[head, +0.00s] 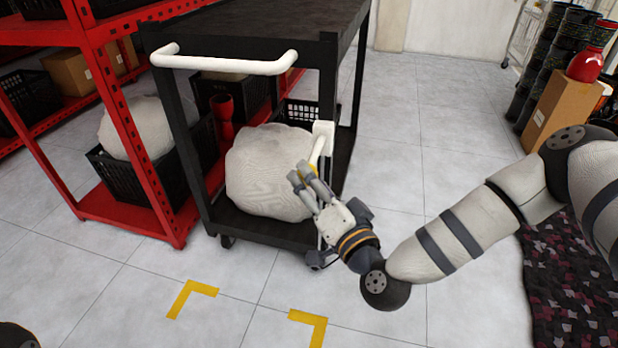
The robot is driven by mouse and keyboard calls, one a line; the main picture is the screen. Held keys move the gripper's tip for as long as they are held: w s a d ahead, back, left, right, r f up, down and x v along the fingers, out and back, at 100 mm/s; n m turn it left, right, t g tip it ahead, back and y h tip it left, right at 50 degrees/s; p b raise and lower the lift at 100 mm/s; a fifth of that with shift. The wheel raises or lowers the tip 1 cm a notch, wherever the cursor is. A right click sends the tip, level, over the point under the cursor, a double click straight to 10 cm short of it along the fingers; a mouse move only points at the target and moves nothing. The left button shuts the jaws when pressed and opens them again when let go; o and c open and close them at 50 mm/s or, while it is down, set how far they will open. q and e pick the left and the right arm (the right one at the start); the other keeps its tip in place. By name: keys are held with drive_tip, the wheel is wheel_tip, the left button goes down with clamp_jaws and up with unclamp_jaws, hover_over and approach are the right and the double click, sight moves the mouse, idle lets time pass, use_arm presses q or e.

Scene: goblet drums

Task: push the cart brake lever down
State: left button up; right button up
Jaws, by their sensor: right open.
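The black cart (335,85) stands in the middle, with a white push handle (225,66) along its near top edge. The brake lever (319,151) is a white piece on the cart's near right post. It hangs from a white mount, angled down and to the left. My right gripper (299,174) is open and empty, just below and left of the lever. Its fingers point up and left, in front of a pale sack. Whether a finger touches the lever, I cannot tell. My left gripper is out of view.
The pale sack (268,172) sits on the cart's lower shelf. A red rack (107,100) with black crates stands close on the left. Yellow floor marks (192,297) lie in front. The floor right of the cart is clear, up to a cardboard box (556,112) and patterned rug (572,275).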

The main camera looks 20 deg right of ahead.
drive_tip(key=shift+w+a, duration=0.15)
drive_tip(key=shift+w, duration=1.2)
clamp_jaws()
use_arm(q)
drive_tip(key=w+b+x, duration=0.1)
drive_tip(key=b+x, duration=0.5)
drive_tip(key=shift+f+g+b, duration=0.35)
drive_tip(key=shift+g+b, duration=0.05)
use_arm(e)
wheel_tip(320, 180, down, 6)
drive_tip(key=w+n+t+y, duration=0.1)
drive_tip(key=n+t, duration=0.2)
drive_tip(key=shift+d+f, duration=0.2)
drive_tip(key=shift+d, duration=0.2)
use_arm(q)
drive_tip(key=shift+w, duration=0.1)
use_arm(e)
drive_tip(key=shift+w, duration=0.1)
unclamp_jaws()
